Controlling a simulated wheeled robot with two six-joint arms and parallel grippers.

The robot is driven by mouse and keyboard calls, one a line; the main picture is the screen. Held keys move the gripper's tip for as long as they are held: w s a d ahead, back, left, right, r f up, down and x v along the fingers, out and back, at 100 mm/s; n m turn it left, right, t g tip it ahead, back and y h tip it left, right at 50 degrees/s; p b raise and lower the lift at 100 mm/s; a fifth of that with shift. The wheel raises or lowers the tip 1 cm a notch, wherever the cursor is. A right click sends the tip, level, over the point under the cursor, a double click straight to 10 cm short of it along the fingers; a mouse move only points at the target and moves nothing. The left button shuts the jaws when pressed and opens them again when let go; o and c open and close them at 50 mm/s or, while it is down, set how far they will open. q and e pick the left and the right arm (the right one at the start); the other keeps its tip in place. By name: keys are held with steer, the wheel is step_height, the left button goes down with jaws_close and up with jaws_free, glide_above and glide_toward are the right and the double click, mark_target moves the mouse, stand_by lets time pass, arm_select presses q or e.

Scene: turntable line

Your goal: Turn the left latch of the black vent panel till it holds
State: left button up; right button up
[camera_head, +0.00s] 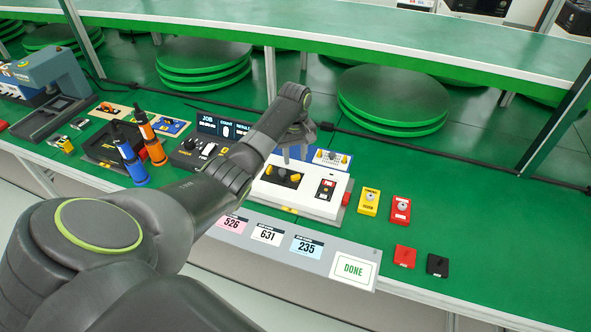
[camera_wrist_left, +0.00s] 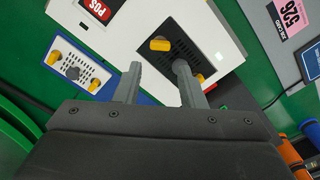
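The black vent panel (camera_head: 285,177) lies on top of a white box (camera_head: 325,204). In the left wrist view the panel (camera_wrist_left: 179,47) carries a yellow latch near each end. The left latch (camera_wrist_left: 196,79) is the lower one there, and the right latch (camera_wrist_left: 160,44) is the upper one. My left gripper (camera_head: 296,152) is above the rear of the white box. In the wrist view the gripper (camera_wrist_left: 157,68) is open, its fingers apart with nothing between them. One finger overlaps the panel close beside the left latch; contact cannot be told. My right gripper is not in view.
A blue vent panel (camera_head: 327,157) with yellow latches is behind the white box. Yellow (camera_head: 368,201) and red (camera_head: 400,209) boxes stand to the right. Blue and orange screwdrivers (camera_head: 130,157) stand left. A DONE button (camera_head: 353,268) is in front. The green table at right is mostly clear.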

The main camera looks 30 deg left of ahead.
mark_target(296, 178)
arm_select(q)
step_height(296, 178, down, 7)
steer(key=shift+f, duration=0.1)
steer(key=shift+c, duration=0.3)
steer(key=c, duration=0.7)
steer(key=shift+o, duration=0.2)
steer(key=shift+m, duration=0.4)
steer(key=m, duration=0.1)
steer(key=m+p, duration=0.1)
steer(key=shift+w+d+r+m, duration=0.1)
steer(key=shift+r+m, duration=0.1)
steer(key=shift+m, duration=0.2)
steer(key=shift+m+p, duration=0.5)
steer(key=shift+m, duration=1.4)
